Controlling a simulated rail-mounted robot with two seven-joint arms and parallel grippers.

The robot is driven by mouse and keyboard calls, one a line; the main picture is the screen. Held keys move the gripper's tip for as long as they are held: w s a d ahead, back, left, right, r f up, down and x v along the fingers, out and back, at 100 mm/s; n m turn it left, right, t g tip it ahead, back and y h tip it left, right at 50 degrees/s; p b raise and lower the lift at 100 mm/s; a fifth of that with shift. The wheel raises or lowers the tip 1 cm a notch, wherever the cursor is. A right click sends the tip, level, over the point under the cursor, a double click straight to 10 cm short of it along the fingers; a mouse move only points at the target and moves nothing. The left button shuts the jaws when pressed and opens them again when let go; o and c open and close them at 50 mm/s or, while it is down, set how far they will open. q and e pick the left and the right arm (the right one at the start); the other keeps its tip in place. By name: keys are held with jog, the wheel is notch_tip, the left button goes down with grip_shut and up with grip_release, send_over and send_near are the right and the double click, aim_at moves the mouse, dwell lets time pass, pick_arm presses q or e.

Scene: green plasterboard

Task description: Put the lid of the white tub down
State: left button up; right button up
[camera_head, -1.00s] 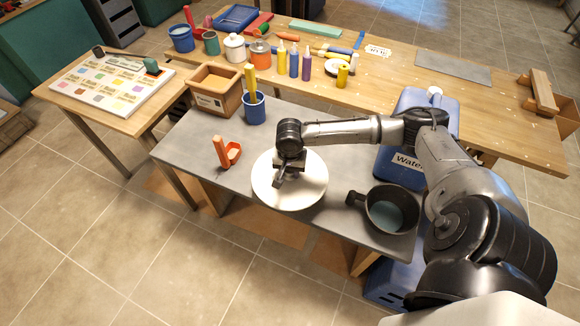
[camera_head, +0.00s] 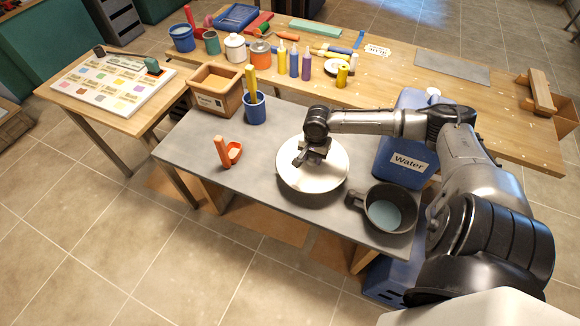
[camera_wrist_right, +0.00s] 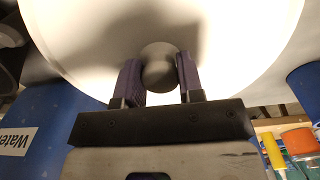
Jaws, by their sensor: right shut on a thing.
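The lid (camera_head: 325,178) is a wide white disc over the grey table, between the orange-red holder and the dark pan. My right gripper (camera_head: 303,158) is above it, fingers pointing down. In the right wrist view the lid (camera_wrist_right: 90,45) fills the top, and the two purple-padded fingers (camera_wrist_right: 160,80) are shut on its round grey knob (camera_wrist_right: 159,66). A dark shadow lies below the lid's near rim; I cannot tell how far it is above the table. No tub body shows under the lid. My left gripper is not in view.
A dark pan (camera_head: 388,210) stands to the right and a blue water container (camera_head: 400,155) behind it. An orange-red holder (camera_head: 232,152) and a blue cup (camera_head: 254,110) stand to the left. The grey table (camera_head: 200,150) has free room between holder and lid, and at its left end.

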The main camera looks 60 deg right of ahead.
aim_at(290, 155)
jog(key=w+f, duration=0.1)
jog(key=w, duration=0.1)
jog(key=w+a+f+b, duration=0.1)
jog(key=w+f, duration=0.1)
jog(key=w, duration=0.1)
jog(key=w+f+b, duration=0.1)
jog(key=w, duration=0.2)
jog(key=shift+a+f, duration=0.25)
jog(key=shift+f, duration=0.15)
jog(key=shift+f+b, duration=0.4)
jog(key=shift+f, duration=1.6)
jog(key=o, duration=0.9)
jog(key=shift+o, duration=0.2)
